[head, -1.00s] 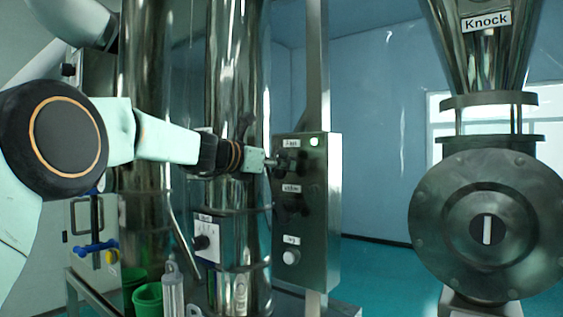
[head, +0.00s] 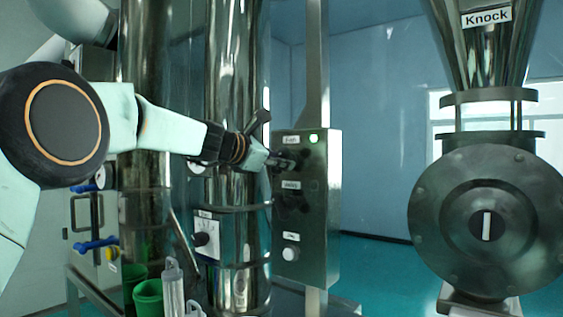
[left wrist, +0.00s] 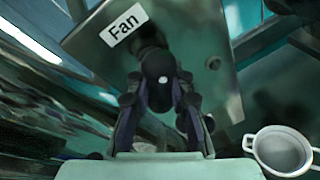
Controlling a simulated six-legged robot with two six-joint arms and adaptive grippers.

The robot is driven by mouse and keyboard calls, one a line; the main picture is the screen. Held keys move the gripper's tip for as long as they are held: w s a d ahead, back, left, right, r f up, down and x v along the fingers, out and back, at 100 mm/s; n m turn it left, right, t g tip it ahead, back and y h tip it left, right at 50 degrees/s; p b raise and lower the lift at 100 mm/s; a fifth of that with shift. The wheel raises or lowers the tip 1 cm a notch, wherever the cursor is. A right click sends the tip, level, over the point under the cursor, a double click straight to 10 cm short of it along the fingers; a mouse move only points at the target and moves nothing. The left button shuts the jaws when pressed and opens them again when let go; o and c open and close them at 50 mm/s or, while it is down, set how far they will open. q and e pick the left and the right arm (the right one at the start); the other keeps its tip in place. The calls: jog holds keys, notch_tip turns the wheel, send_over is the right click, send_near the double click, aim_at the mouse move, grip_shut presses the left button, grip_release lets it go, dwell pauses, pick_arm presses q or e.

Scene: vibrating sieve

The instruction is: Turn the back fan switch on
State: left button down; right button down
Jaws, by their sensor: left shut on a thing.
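The fan switch, a dark knob (left wrist: 157,68) under a "Fan" label (left wrist: 124,28), shows in the left wrist view. My left gripper (head: 284,163) reaches the box's top knob from the left. In the left wrist view its two fingers (left wrist: 160,95) are closed around the dark knob. In the head view the gripper partly hides the knob. My right gripper is not in view.
Below are a middle dark knob (head: 290,203) and a pale round button (head: 291,254). Steel columns (head: 236,70) stand behind my left arm. A green cup (head: 149,297) is at the lower left. A "Knock" hopper (head: 480,50) stands at the right.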

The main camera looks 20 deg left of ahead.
pick_arm(q)
jog(key=shift+f, duration=0.15)
jog(key=c, duration=1.2)
grip_release()
jog(key=shift+s, duration=0.1)
jog(key=v, duration=1.2)
